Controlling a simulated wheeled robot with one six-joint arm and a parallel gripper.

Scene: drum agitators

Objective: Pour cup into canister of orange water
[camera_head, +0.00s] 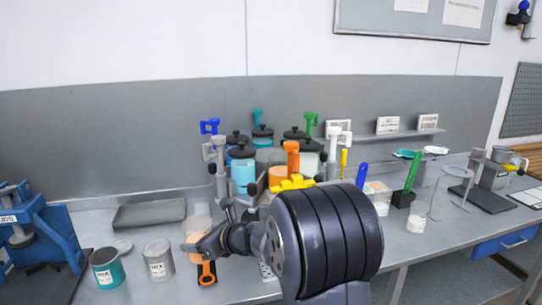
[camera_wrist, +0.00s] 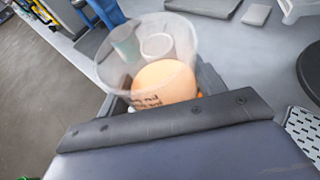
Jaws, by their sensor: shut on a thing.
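My gripper (camera_head: 207,240) is shut on a clear cup (camera_head: 201,216) above the left front of the bench. The cup also shows in the wrist view (camera_wrist: 112,66), with orange contents (camera_wrist: 165,81) and dark handwriting on its side. It looks close to upright. The canister of orange water (camera_head: 278,176) stands in the cluster at the middle back, right of and behind the cup. An orange-handled agitator (camera_head: 292,156) rises beside it. My arm and a yellow part hide its lower portion. My fingertips are partly hidden by the cup and wrist.
A blue-water canister (camera_head: 243,175) and several dark-lidded canisters crowd around the orange one. A teal can (camera_head: 106,269) and a grey can (camera_head: 158,259) stand at front left. A grey tray (camera_head: 150,213) lies behind them. A blue press (camera_head: 48,245) is at far left.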

